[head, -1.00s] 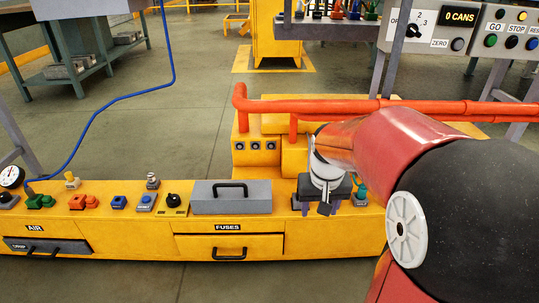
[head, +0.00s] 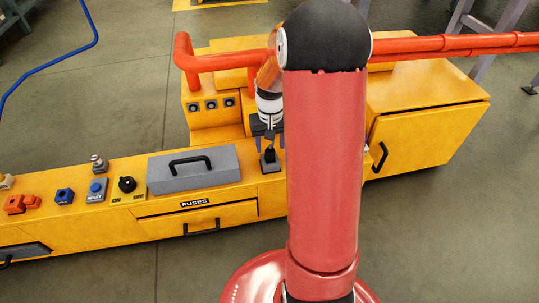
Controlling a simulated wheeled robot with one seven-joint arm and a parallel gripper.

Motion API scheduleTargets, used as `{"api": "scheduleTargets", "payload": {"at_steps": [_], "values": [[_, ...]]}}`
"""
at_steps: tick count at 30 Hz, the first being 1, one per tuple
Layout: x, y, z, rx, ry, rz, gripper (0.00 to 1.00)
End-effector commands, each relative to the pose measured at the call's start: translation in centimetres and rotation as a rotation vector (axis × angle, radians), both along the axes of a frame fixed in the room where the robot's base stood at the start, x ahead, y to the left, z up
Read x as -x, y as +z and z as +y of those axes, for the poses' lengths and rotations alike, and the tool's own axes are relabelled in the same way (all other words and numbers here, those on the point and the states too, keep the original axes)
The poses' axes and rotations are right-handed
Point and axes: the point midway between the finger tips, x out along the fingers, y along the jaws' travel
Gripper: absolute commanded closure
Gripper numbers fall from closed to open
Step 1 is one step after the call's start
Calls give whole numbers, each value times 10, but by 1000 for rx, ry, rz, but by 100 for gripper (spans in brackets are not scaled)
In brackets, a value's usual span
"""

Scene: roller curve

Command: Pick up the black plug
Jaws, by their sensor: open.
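My gripper (head: 268,140) is open and points down over the right part of the yellow bench, just right of the grey fuse box. A small black piece (head: 269,156) stands upright on a grey base directly below it, in line with the gap between the fingers. It looks like the black plug, but its shape is partly hidden by the gripper. I cannot tell whether the fingers touch it. My red arm hides the bench to the right of it.
The grey fuse box with a black handle (head: 194,171) stands close left of the gripper. A black knob (head: 127,184), a blue reset button (head: 96,188) and orange fittings (head: 20,204) sit farther left. A red pipe (head: 215,63) runs behind, above the yellow stepped block (head: 215,118).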

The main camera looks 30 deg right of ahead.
Motion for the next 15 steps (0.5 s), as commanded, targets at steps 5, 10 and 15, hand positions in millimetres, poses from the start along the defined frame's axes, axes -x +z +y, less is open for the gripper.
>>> {"api": "scheduleTargets", "payload": {"at_steps": [5, 10, 15], "values": [[-1, -30, 0, 1, 1, 1, 46], [-1, -33, 0, 2, 1, -2, 46], [-1, -33, 0, 1, 1, -1, 56]]}}
